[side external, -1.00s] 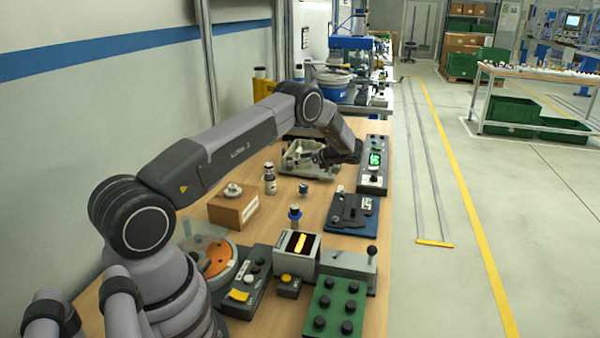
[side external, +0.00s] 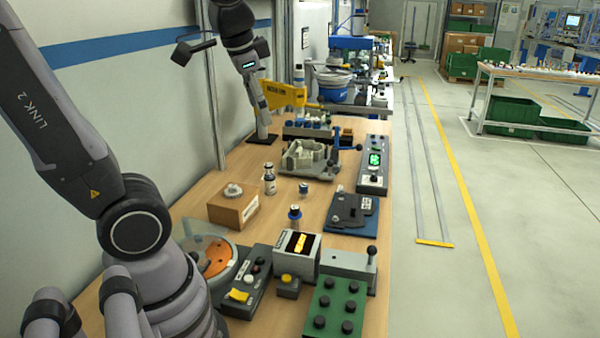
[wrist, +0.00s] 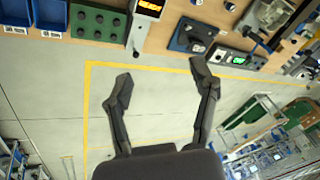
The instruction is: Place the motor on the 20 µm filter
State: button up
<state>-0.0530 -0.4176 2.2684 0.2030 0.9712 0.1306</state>
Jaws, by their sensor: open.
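Small upright parts stand on the wooden bench: a dark-capped bottle-like cylinder with a white label (side external: 270,178), a short silver cylinder with a dark blue top (side external: 303,189), and a dark-topped part with a blue ring (side external: 295,216). The labels are too small to read, so I cannot tell which is the motor or the 20 µm filter. My gripper (wrist: 161,72) is open and empty in the wrist view, its two black fingers spread with floor behind them.
A blue-based fixture (side external: 352,216), a control panel with a green display (side external: 373,172), a cardboard box (side external: 233,210) and a green studded block (side external: 333,312) crowd the bench. Open floor lies right of the bench.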

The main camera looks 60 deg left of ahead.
jog(key=s+d+f+n+t+h, duration=0.1)
jog(key=s+d+f+t+h, duration=0.1)
jog(key=s+d, duration=0.2)
jog(key=s, duration=0.3)
jog(key=shift+d+n, duration=0.2)
jog(key=shift+n, duration=0.2)
jog(key=shift+r, duration=0.1)
dwell(0.6)
